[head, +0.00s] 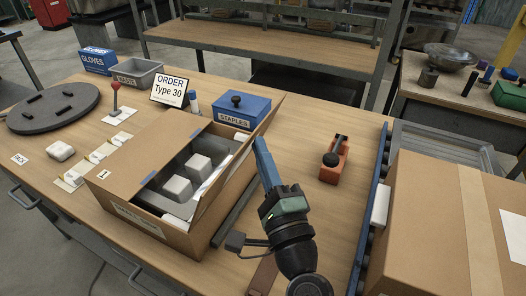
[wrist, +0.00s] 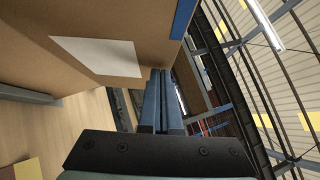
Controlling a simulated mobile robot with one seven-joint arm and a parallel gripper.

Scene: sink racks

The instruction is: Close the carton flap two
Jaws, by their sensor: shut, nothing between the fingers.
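The open brown carton (head: 160,226) stands mid-table in the head view, with white blocks (head: 200,166) inside. A flap marked "I" (head: 104,175) lies roughly flat on its left side. On the right side a flap (head: 236,166) stands raised and slanted; I cannot read a number on it. My gripper (head: 262,143) is shut and empty, just right of this raised flap, with its fingers pointing up toward the back. I cannot tell whether they touch it. In the wrist view, the shut fingers (wrist: 161,76) are beside a cardboard panel (wrist: 120,18) with a white label.
A blue staples box (head: 242,108) stands behind the carton, and an order sign (head: 170,90) is left of it. An orange stapler-like tool (head: 334,160) sits to the right. A large closed box (head: 440,225) fills the right side. Bare table lies between gripper and tool.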

